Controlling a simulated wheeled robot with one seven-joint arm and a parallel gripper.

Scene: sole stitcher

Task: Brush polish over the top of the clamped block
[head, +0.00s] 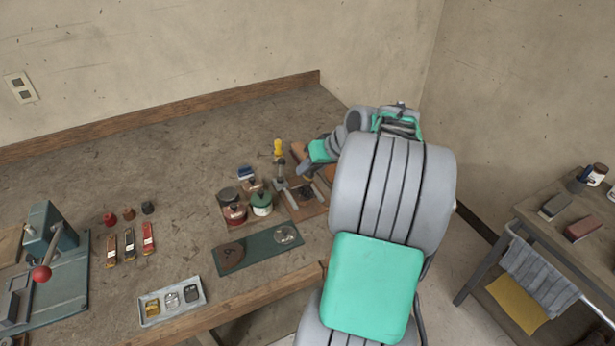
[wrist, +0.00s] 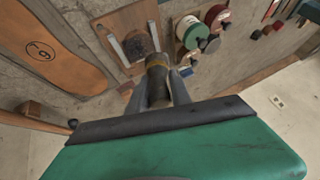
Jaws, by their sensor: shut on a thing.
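My gripper (wrist: 157,92) is shut on a brush (wrist: 157,80) with a dark handle and a brassy collar. In the head view my gripper (head: 309,167) is at the right end of the bench, beside the clamp's metal parts (head: 283,171). My arm hides much of that spot.
Jars with green (head: 262,203) and red (head: 235,214) bodies stand just left of the clamp. A green mat (head: 258,250) lies in front, with a small tray (head: 170,302) farther left. A press (head: 48,265) stands at far left. The back of the bench is clear.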

